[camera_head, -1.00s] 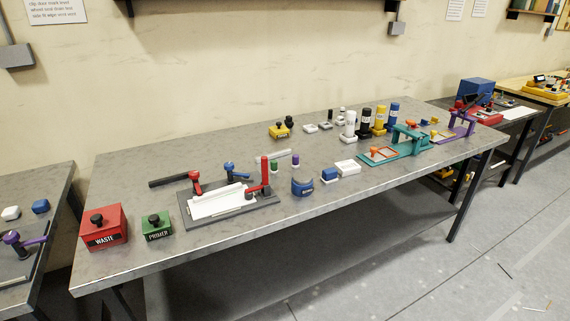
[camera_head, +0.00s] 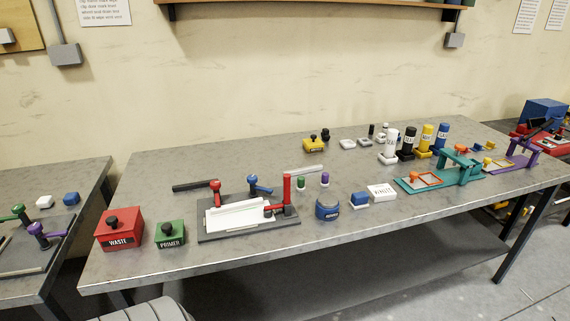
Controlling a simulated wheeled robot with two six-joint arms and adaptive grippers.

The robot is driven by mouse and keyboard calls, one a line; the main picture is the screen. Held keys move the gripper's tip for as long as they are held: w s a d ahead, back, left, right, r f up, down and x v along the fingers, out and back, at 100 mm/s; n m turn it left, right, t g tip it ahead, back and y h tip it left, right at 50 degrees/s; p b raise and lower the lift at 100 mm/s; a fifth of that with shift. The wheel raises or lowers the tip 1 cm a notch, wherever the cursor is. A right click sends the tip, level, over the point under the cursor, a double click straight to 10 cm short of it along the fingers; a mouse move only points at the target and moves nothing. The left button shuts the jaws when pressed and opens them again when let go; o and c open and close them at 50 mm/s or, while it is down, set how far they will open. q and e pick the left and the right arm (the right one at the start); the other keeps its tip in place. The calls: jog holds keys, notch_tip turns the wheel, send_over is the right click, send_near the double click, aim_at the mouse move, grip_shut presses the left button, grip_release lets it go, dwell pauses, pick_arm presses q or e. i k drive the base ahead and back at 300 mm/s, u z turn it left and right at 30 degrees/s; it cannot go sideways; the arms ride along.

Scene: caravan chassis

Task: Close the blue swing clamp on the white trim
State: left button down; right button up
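The blue swing clamp (camera_head: 260,187) stands at the back edge of a dark grey plate (camera_head: 208,234) on the long grey table. The white trim (camera_head: 237,214) lies on that plate in front of the clamp. The clamp's short arm seems to lie beside the trim, not over it, but it is too small to be sure. A red clamp (camera_head: 215,190) with a long dark bar stands at the back left of the plate. Another red clamp (camera_head: 286,190) with an upright handle stands at the right. Neither of my grippers is in view.
A red WASTE box (camera_head: 120,232) and a green PRIMER box (camera_head: 170,234) stand left of the plate. A round blue container (camera_head: 327,208) and a white box (camera_head: 381,192) stand to the right. Several bottles and teal tooling sit farther right. The table's front edge is mostly clear.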

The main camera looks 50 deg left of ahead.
aim_at(252, 179)
jog(key=u, duration=0.3)
jog(key=i, duration=0.4)
jog(key=u, duration=0.5)
